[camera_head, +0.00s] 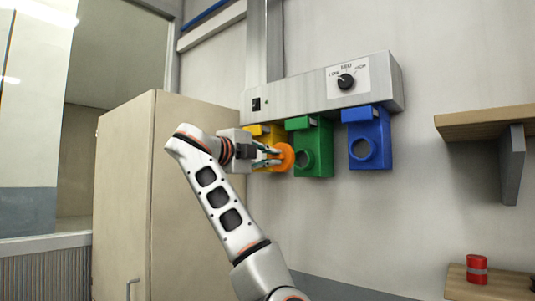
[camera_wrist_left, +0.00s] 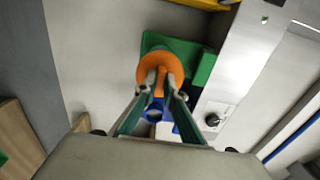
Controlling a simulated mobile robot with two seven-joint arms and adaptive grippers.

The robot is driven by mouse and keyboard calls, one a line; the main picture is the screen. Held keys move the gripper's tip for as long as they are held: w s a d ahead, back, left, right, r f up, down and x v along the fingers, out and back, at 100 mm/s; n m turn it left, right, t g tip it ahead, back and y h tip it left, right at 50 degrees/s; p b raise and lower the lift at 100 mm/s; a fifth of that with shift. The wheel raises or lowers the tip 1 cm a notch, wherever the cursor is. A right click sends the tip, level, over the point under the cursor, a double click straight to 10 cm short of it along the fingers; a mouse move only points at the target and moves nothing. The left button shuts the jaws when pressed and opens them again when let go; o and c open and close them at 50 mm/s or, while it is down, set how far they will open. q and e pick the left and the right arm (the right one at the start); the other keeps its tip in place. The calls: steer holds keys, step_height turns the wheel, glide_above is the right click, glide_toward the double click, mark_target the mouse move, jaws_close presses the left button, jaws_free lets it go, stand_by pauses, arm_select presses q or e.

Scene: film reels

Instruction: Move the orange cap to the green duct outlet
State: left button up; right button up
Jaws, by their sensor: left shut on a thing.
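The orange cap (camera_head: 286,157) is a round disc held upright at the left edge of the green duct outlet (camera_head: 321,148). My left gripper (camera_head: 272,156) is shut on the cap, with its arm rising from below. The green outlet's round opening faces out just right of the cap. In the left wrist view, the cap (camera_wrist_left: 160,63) sits between the fingertips (camera_wrist_left: 160,82), in front of the green outlet (camera_wrist_left: 205,68) and covering part of it. I cannot tell whether the cap touches the outlet. My right gripper is not in view.
A yellow outlet (camera_head: 255,132), partly hidden by my gripper, is left of the green one; a blue outlet (camera_head: 369,138) is to its right. They hang under a grey control box (camera_head: 305,96). A beige cabinet (camera_head: 125,190) stands left. A wooden shelf (camera_head: 485,123) and red can (camera_head: 477,269) are right.

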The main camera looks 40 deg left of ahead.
arm_select(q)
steer(key=p, duration=0.3)
glide_toward(300, 159)
steer(key=shift+w+d, duration=0.15)
steer(key=shift+w, duration=1.75)
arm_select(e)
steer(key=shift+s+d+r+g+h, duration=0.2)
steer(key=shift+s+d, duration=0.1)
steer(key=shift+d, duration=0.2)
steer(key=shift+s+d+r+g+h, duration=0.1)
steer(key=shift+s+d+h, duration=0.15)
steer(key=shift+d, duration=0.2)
arm_select(q)
steer(key=shift+w+d, duration=0.1)
steer(key=shift+w, duration=1.35)
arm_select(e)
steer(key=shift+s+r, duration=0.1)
arm_select(q)
steer(key=o, duration=0.8)
steer(key=shift+c, duration=0.2)
steer(key=s, duration=0.8)
steer(key=s+a, duration=0.1)
steer(key=s, duration=0.3)
